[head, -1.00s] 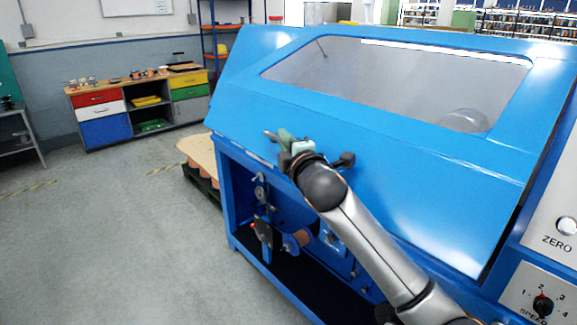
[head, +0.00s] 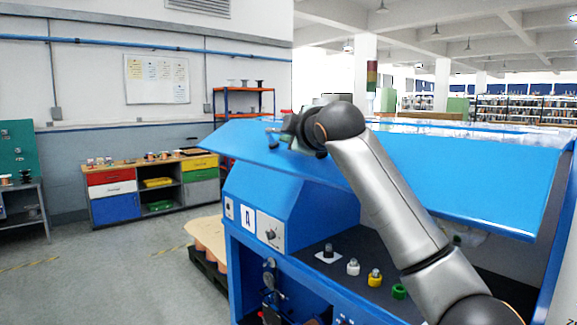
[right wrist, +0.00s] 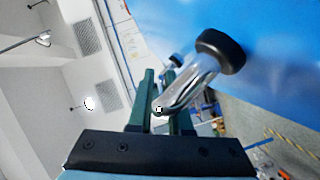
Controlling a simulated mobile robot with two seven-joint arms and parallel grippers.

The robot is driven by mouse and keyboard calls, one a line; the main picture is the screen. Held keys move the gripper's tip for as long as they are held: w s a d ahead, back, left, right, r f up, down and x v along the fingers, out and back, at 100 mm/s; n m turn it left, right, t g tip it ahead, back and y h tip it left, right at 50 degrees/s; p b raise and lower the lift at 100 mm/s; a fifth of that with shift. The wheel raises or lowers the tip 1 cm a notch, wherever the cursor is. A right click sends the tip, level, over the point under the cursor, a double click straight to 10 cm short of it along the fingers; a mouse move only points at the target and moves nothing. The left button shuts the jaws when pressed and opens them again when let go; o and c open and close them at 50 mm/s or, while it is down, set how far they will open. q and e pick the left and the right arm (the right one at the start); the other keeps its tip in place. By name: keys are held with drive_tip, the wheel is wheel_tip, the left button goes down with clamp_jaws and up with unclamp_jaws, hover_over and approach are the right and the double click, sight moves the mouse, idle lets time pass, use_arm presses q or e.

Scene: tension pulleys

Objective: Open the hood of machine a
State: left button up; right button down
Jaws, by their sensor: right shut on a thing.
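The blue hood (head: 460,165) of the machine is swung up and tilts over the opening of the blue machine, whose side panel (head: 245,222) carries a letter A. My right gripper (head: 285,132) is at the hood's left front part, high up, with its arm crossing in front of the machine. In the right wrist view its green fingers (right wrist: 163,112) are shut on a shiny metal handle (right wrist: 187,88) with a black round foot (right wrist: 221,51), fixed at the blue hood surface (right wrist: 275,45). My left gripper is not in view.
Inside the open machine, a dark deck holds a black knob (head: 328,254), a white one (head: 353,267), a yellow one (head: 374,278) and a green one (head: 399,291). A pallet (head: 208,270) stands left of the machine. The floor (head: 130,275) farther left is clear.

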drive_tip(key=shift+r, duration=2.15)
drive_tip(key=c, duration=0.8)
unclamp_jaws()
drive_tip(key=shift+c, duration=0.2)
drive_tip(key=shift+s+d+b, duration=0.1)
drive_tip(key=shift+s+b, duration=0.25)
drive_tip(key=shift+b, duration=0.1)
drive_tip(key=b+v, duration=0.5)
drive_tip(key=v, duration=0.7)
drive_tip(key=shift+r, duration=0.1)
